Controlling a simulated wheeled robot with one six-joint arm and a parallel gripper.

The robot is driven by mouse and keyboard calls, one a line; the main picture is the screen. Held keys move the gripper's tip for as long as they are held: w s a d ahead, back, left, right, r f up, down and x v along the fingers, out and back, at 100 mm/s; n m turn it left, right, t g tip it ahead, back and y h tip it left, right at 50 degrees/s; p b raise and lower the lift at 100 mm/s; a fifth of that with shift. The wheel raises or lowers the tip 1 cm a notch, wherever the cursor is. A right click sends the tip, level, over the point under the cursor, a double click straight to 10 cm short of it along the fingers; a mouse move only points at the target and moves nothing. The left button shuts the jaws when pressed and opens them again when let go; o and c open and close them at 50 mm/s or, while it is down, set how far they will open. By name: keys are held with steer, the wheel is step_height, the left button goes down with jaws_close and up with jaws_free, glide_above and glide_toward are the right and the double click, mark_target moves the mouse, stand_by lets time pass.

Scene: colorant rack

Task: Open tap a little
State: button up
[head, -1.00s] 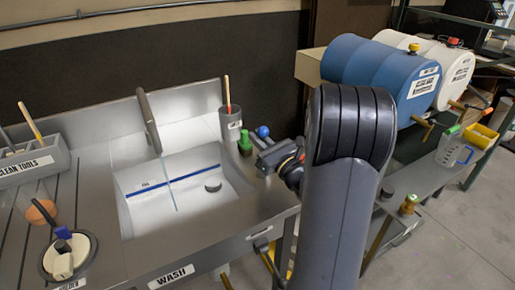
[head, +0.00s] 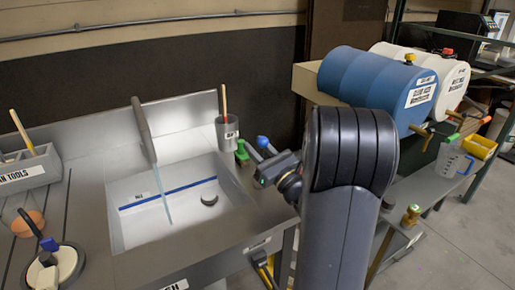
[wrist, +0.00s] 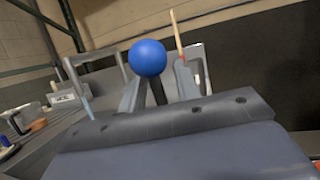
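The tap's grey spout (head: 145,130) rises over the white sink basin (head: 130,228), and a thin pale streak (head: 164,202) hangs below it like a stream of water. The tap's blue ball knob (head: 262,141) is at the basin's right side, beside my gripper (head: 264,158). In the wrist view the blue knob (wrist: 148,58) shows large between and above the two grey fingers of my gripper (wrist: 160,85). A dark stem under the knob stands in the gap between the fingers. The fingers are apart; whether they touch the stem I cannot tell.
A grey cup (head: 227,136) with a wooden-handled tool and a green item (head: 241,150) stand just left of the knob. A clean-tools holder (head: 30,172) is at the left. A blue drum (head: 375,80) and a jug (head: 452,162) are at the right.

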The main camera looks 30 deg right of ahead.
steer(key=shift+s, duration=0.1)
steer(key=b+v, duration=0.1)
steer(key=v, duration=0.9)
steer(key=shift+s+d+f, duration=0.1)
steer(key=shift+s+f, duration=0.05)
steer(key=shift+s, duration=0.1)
steer(key=p+x, duration=0.1)
steer(key=x, duration=1)
steer(key=shift+p, duration=0.5)
steer(key=shift+g, duration=0.3)
steer(key=shift+w, duration=0.1)
steer(key=shift+f+b, duration=0.25)
steer(key=shift+b, duration=0.35)
